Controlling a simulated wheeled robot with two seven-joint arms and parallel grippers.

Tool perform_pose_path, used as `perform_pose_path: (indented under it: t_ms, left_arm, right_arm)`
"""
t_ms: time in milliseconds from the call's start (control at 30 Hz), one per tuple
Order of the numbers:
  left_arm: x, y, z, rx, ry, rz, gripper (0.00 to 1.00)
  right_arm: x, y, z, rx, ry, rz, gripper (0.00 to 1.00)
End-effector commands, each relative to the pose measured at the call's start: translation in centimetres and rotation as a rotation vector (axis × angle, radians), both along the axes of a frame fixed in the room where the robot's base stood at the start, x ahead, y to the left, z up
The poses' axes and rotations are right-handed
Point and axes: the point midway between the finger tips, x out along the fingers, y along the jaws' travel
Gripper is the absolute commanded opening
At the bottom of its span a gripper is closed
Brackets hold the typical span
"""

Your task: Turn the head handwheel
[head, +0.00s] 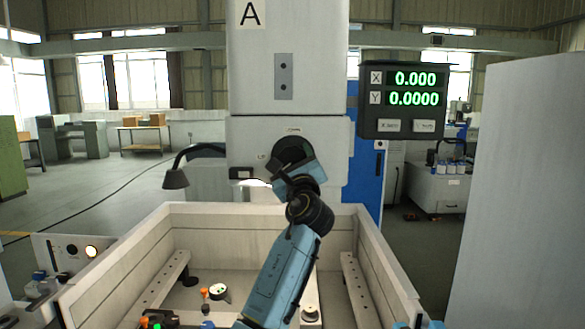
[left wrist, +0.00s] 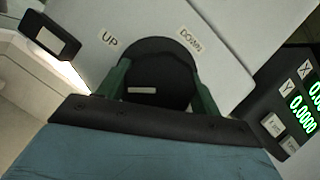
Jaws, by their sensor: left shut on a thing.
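The head handwheel (head: 286,148) is a dark round wheel on the front of the light grey machine head (head: 245,130). My left gripper (head: 296,166) reaches up to it from below and covers most of it in the head view. In the left wrist view, the black handwheel (left wrist: 158,62) sits between the green fingers of my left gripper (left wrist: 160,88), which are shut on it from both sides. Labels UP (left wrist: 110,40) and DOWN (left wrist: 190,39) stand on the head beside the wheel. My right gripper is not in view.
A readout (head: 402,98) right of the head shows X 0.000 and Y 0.0000. An open work tank (head: 265,212) lies below, with rails and small parts inside. A dark lamp (head: 176,178) stands left of the head. A grey panel (head: 520,190) fills the right.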

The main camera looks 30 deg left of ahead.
Motion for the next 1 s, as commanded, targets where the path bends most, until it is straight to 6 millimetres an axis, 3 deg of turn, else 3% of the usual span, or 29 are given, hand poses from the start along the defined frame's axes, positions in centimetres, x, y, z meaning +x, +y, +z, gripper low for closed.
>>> perform_pose_path:
  t_ms: [433,1000]
  left_arm:
    - [0.02,-0.02,-0.15,-0.365,-0.221,-0.001,0.42]
    - [-0.01,0.03,-0.19,-0.781,-0.474,-0.001,0.42]
  right_arm:
    - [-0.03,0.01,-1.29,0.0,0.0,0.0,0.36]
    - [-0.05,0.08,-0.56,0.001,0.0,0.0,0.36]
